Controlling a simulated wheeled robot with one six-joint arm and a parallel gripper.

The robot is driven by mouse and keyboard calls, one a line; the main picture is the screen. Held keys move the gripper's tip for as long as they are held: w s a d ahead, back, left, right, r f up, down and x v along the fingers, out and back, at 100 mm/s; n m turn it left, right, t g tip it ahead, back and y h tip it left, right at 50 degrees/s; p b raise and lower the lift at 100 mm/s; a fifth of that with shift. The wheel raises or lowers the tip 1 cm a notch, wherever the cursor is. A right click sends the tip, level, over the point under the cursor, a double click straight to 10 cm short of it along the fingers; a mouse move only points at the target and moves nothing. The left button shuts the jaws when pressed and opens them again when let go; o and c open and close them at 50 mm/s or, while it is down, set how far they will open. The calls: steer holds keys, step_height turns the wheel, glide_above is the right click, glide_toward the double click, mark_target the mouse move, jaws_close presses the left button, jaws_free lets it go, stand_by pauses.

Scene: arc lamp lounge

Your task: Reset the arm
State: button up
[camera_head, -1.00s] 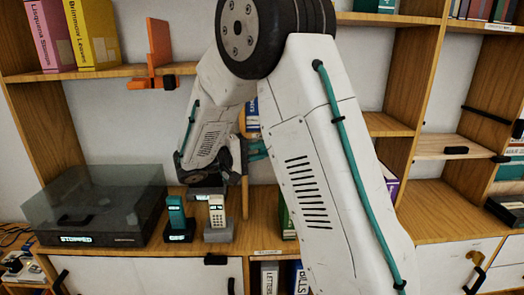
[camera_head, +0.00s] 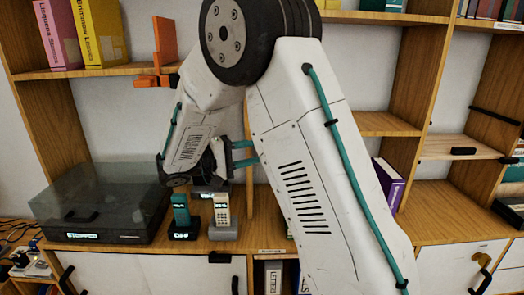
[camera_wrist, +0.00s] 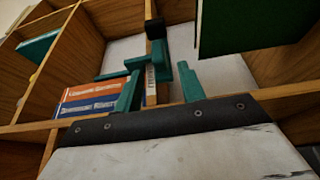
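My white arm (camera_head: 310,150) with a black joint and a teal cable fills the middle of the head view. Its forearm folds down to the left, and my gripper (camera_head: 243,153) points right, its teal fingers partly behind the arm, above the shelf counter. In the wrist view my gripper (camera_wrist: 160,88) shows two teal fingers standing apart. I see nothing held between them. Shelf boards and a label strip lie beyond the gap.
A lidded turntable box (camera_head: 100,205) marked "STOPPED", a teal phone (camera_head: 181,213) and a pale phone (camera_head: 221,212) stand on the counter below the wrist. A purple binder (camera_head: 389,185) leans at right. Orange bookends (camera_head: 164,48) and books (camera_head: 100,32) sit above left.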

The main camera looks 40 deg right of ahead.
steer(key=shift+w+a, duration=0.2)
steer(key=shift+a, duration=0.8)
steer(key=s+a+f+n+g+y, duration=0.1)
steer(key=s+f+n+y, duration=0.15)
steer(key=s, duration=0.25)
steer(key=s+f+n+g+y, duration=0.1)
steer(key=s+f+y, duration=0.1)
steer(key=s+y, duration=0.3)
steer(key=s+a+r+t+y, duration=0.1)
steer(key=s+a+t+y, duration=0.1)
steer(key=s, duration=0.4)
steer(key=s+a+r+m+t+y, duration=0.1)
steer(key=s+a+r+t+y, duration=0.1)
steer(key=s+y, duration=0.3)
steer(key=s+a+r+t+y, duration=0.2)
steer(key=s+a+y, duration=0.1)
steer(key=s, duration=0.6)
steer(key=shift+a+t, duration=0.4)
